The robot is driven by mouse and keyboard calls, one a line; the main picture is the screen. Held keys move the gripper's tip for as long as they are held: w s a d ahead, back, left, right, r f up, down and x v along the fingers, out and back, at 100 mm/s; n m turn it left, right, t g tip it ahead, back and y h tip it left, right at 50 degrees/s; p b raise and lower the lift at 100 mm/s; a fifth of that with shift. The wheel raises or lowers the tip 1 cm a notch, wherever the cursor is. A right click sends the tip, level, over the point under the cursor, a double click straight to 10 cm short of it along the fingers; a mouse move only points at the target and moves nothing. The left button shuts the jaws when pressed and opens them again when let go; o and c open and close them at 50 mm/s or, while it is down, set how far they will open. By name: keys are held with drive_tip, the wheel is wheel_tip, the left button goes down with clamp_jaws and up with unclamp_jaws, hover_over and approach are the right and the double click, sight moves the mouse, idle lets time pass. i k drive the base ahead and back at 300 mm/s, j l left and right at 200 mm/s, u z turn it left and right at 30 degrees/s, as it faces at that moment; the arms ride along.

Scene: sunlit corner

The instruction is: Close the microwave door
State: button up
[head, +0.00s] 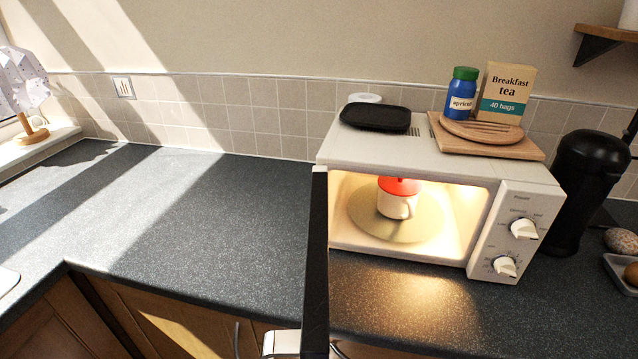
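The white microwave (345,150) stands on the dark worktop, right of centre, with its lit cavity facing me. Its door (316,265) is hinged at the cavity's left side and stands wide open, swung out towards me. I see the door almost edge-on, as a dark upright panel with a pale top at the hinge end. A pale block (282,344) beside the door's near end at the bottom edge looks like its handle; it is cut off. A white mug with a red top (397,203) sits on the round turntable (372,225) inside. My gripper is not in view.
On the microwave lie a black tray (375,117) and a wooden board (460,145) with a jar (461,95) and tea box (505,92). A black canister (583,185) stands to its right. The worktop (190,205) left of the door is clear.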

sight(312, 340)
drive_tip(key=u, duration=0.55)
drive_tip(key=k+j+u, duration=0.1)
drive_tip(key=j, duration=0.3)
drive_tip(key=k+j+u, duration=0.1)
drive_tip(key=k+j, duration=0.15)
drive_tip(key=j, duration=0.15)
drive_tip(key=k+j, duration=0.15)
drive_tip(key=j, duration=0.25)
drive_tip(key=l+u, duration=0.05)
